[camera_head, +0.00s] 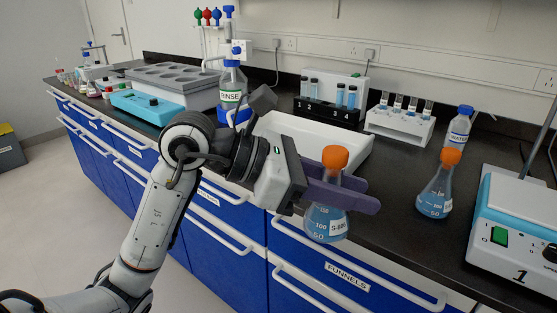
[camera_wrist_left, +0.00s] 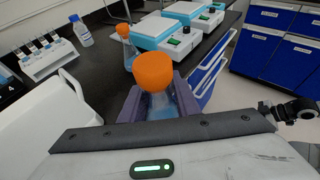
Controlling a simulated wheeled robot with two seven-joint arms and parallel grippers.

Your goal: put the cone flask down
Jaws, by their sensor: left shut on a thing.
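A cone flask (camera_head: 327,222) with an orange cap and blue liquid is held upright by my left gripper (camera_head: 340,190). The purple fingers close around its upper body. In the head view the flask overlaps the front edge of the bench and the blue drawers; its base looks clear of any surface. In the left wrist view the flask (camera_wrist_left: 158,98) sits between the two fingers, its orange cap nearest the camera. A second cone flask (camera_head: 436,190) with an orange cap and blue liquid stands on the dark bench (camera_head: 393,235) to the right. My right gripper is not seen.
A white tray (camera_head: 285,128) lies behind the gripper. A white hotplate device marked 1 (camera_head: 515,240) stands at the right. A water bottle (camera_head: 459,128), tube racks (camera_head: 400,122) and a rinse bottle (camera_head: 232,85) stand further back. Bare bench lies between the tray and the second flask.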

